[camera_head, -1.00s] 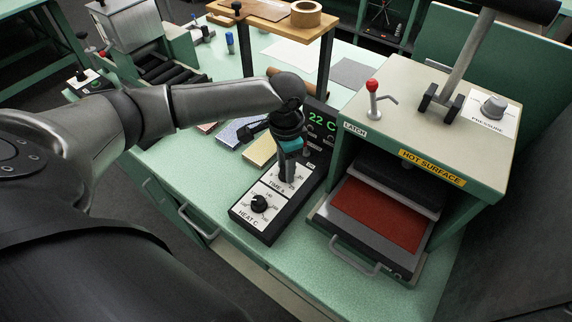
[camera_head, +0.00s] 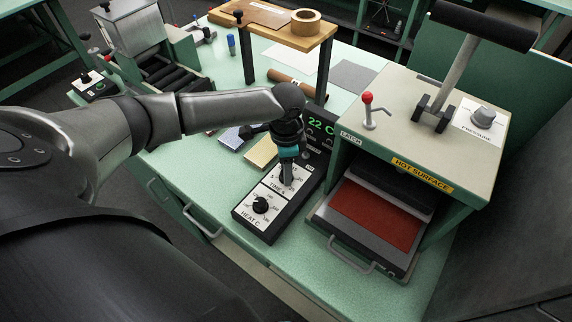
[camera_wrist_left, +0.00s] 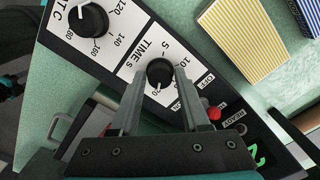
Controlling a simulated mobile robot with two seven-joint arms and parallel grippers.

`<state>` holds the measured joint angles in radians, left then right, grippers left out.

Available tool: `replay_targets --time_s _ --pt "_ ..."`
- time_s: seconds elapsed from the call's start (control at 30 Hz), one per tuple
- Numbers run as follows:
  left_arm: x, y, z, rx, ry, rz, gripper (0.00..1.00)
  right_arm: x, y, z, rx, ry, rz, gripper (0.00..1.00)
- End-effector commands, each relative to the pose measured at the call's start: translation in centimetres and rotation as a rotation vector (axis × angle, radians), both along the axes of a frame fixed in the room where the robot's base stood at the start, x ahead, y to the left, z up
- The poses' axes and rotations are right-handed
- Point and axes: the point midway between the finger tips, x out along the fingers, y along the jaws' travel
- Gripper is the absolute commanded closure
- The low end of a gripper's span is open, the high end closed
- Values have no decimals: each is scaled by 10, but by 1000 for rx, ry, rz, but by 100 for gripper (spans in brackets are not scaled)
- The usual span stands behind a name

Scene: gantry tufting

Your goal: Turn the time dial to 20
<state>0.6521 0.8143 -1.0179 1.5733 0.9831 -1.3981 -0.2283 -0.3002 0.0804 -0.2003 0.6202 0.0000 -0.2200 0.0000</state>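The time dial (camera_wrist_left: 160,72) is a black round knob on a white plate marked TIME S, with numbers around it, in the left wrist view. Its exact setting is too small to read. My left gripper (camera_wrist_left: 160,76) is open, with one finger on each side of the dial; small gaps seem to show. In the head view my left gripper (camera_head: 287,182) points down at the TIME plate and hides most of the dial. My right gripper is not in view.
The heat dial (camera_head: 260,205) is beside the time dial on the same black control box (camera_head: 266,236). A red button (camera_wrist_left: 214,113) is near the fingers. The heat press (camera_head: 408,150), labelled HOT SURFACE, stands to the right. A wooden stand (camera_head: 262,35) is behind.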

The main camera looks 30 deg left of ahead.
Motion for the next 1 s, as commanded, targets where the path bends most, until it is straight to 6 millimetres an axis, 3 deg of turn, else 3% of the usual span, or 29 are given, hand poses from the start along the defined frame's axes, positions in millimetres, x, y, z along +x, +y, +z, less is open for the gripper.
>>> replay_targets --time_s 0.03,0.2,0.57,0.77,1.0 --pt "0 0 0 -1 -1 0 47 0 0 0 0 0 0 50" --pt "0 0 0 0 0 1 28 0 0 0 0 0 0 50" --pt "0 0 7 0 -1 2 27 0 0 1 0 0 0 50" --pt "1 0 43 0 -5 1 27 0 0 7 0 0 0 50" --pt "1 0 102 0 -5 0 27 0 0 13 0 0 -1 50"
